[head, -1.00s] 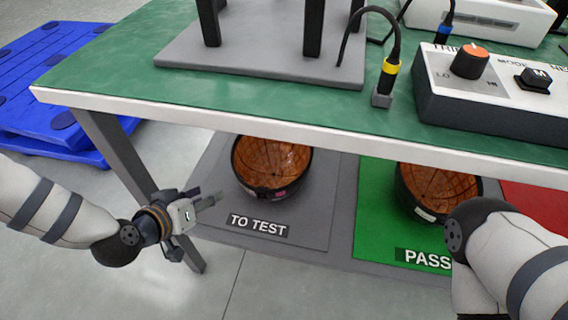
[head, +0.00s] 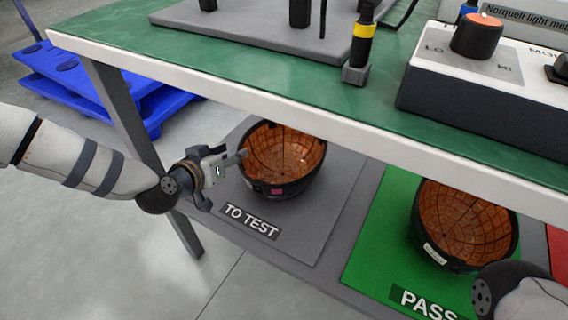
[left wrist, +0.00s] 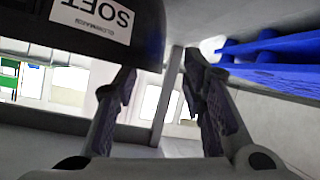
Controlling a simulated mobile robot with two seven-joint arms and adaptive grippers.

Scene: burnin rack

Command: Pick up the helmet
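A helmet (head: 283,160) with a black shell and an orange-brown padded inside lies with its opening up on the grey TO TEST mat under the table. A second, similar helmet (head: 465,225) lies on the green PASS mat. My left gripper (head: 238,160) is at the left rim of the TO TEST helmet; contact cannot be told. In the left wrist view its two fingers (left wrist: 158,78) are apart with nothing visible between them. A black shell with a SOFT label (left wrist: 95,20), apparently this helmet, fills the upper left there. My right gripper is out of view.
The green tabletop (head: 240,55) overhangs the lower shelf, with its white front edge close above the helmets. A table leg (head: 135,125) stands behind my left arm. A blue pallet (head: 95,80) is at the left. Grey floor lies open in front.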

